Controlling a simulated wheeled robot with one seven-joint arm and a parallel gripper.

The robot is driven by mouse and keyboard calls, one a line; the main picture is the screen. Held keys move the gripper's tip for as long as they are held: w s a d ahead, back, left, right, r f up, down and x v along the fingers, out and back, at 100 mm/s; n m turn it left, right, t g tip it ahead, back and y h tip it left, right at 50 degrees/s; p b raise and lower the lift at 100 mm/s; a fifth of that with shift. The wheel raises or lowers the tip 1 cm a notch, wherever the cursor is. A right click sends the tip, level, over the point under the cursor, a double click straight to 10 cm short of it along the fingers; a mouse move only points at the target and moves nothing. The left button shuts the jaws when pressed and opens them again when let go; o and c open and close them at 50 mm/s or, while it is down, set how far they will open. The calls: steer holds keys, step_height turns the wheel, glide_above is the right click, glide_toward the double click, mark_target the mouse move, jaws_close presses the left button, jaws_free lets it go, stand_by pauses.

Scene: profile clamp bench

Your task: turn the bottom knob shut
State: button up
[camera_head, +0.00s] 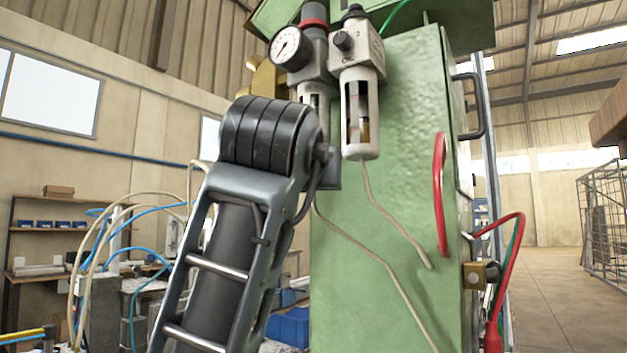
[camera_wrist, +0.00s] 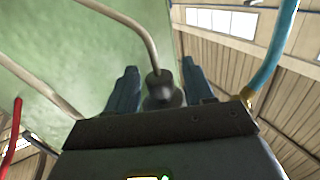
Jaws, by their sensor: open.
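My gripper (camera_wrist: 158,78) is open in the wrist view, one dark finger on each side of a small dark, round-ended knob (camera_wrist: 160,84). The knob sits on a grey round body between the fingers, and a pale tube runs close to it. I cannot tell whether either finger touches it. In the head view my arm hides the gripper, and I cannot make out this knob there. Two air units with clear-windowed bowls show there: the left one has a gauge (camera_head: 287,47), the right one (camera_head: 359,113) has black knobs at its top.
A green cabinet (camera_head: 400,190) stands behind the units. Pale tubes (camera_head: 390,222) cross its face, and a red hose (camera_head: 440,190) hangs at its right. In the wrist view a blue hose (camera_wrist: 272,50) with a brass fitting (camera_wrist: 246,95) is close to the right finger.

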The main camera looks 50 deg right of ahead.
steer(key=b+v, duration=0.1)
steer(key=v, duration=0.6)
steer(key=shift+s+a, duration=0.2)
steer(key=shift+a, duration=0.05)
